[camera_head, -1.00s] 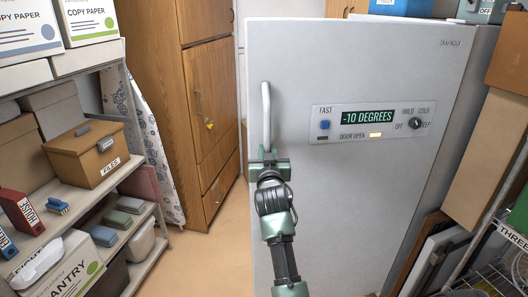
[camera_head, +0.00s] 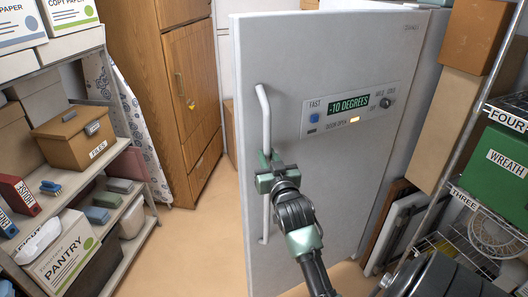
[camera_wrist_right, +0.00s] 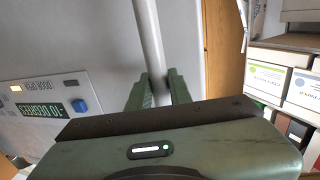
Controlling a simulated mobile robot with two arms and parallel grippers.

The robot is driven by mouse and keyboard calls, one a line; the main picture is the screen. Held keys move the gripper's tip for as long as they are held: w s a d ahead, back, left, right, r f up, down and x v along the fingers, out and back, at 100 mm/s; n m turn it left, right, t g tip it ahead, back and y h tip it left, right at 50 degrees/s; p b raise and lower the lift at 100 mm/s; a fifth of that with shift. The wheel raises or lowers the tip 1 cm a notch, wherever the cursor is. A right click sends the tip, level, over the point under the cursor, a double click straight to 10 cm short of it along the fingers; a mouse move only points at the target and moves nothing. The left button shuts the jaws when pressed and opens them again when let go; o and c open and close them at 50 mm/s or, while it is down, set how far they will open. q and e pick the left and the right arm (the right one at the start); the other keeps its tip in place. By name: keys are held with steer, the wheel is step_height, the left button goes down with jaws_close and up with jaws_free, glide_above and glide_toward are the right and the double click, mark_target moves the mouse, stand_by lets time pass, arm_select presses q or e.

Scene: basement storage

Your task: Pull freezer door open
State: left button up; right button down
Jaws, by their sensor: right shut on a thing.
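The freezer door (camera_head: 335,190) is a tall light grey panel with a control panel (camera_head: 350,108) reading "-10 DEGREES" and a lit "DOOR OPEN" lamp. It stands at an angle to the head camera. Its long vertical handle (camera_head: 265,115) runs along the left edge of the door. My right gripper (camera_head: 268,172) is shut around the middle of the handle. The right wrist view shows both green fingers (camera_wrist_right: 160,92) on either side of the handle bar (camera_wrist_right: 149,40). The freezer's inside is hidden behind the door. My left gripper is not seen.
Shelving with boxes, including a FILES box (camera_head: 75,138) and a PANTRY box (camera_head: 62,255), stands left. A wooden cabinet (camera_head: 165,90) is behind. A wire rack with a green WREATH box (camera_head: 497,165) stands close on the right. The floor (camera_head: 190,245) left of the door is clear.

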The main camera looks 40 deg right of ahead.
stand_by(0.3)
steer(key=c, duration=1.3)
jaws_free()
steer(key=shift+d, duration=0.1)
steer(key=shift+s, duration=0.1)
steer(key=b+v, duration=0.2)
steer(key=v, duration=0.4)
steer(key=shift+s+f+b, duration=0.2)
steer(key=shift+s+b, duration=0.05)
steer(key=shift+b, duration=0.05)
steer(key=shift+s+a+r, duration=0.1)
steer(key=shift+s+a, duration=0.35)
steer(key=shift+s, duration=0.05)
